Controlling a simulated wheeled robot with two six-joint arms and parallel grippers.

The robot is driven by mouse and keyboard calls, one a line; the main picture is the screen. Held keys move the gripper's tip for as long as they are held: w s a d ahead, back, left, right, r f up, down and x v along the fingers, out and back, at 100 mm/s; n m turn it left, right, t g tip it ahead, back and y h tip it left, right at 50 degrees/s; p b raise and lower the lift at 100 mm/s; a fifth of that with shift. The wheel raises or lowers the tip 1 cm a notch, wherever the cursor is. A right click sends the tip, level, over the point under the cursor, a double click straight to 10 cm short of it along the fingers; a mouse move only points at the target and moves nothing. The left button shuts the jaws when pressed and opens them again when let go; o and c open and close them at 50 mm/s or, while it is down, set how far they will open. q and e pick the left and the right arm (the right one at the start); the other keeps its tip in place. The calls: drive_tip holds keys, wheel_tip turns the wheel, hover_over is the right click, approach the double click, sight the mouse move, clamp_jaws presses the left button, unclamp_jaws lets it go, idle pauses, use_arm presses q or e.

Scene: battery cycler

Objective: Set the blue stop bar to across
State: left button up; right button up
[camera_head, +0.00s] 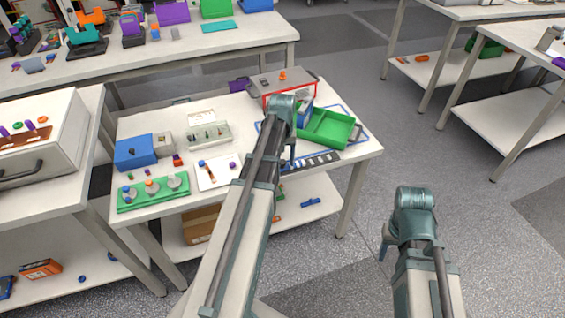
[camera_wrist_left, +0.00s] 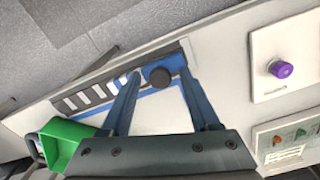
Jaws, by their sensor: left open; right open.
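The blue stop bar (camera_wrist_left: 176,64) shows in the left wrist view as a short blue piece with a round black knob (camera_wrist_left: 159,77), at the end of a dark strip with pale squares (camera_wrist_left: 85,97). My left gripper (camera_wrist_left: 160,62) is open, with one finger on each side of the knob; I cannot tell whether they touch it. In the head view my left gripper (camera_head: 287,160) is over the table's front right and hides the bar. The dark strip also shows there (camera_head: 316,162). My right gripper (camera_head: 387,246) is open and empty over the floor.
A green tray (camera_head: 327,128) and a grey, red-edged box (camera_head: 283,82) stand beside and behind my left gripper. A white card with a purple knob (camera_wrist_left: 281,69), a blue box (camera_head: 134,152) and a green stand (camera_head: 153,191) are to the left. Floor is clear around my right arm.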

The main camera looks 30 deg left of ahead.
use_arm(q)
clamp_jaws()
idle(1.4)
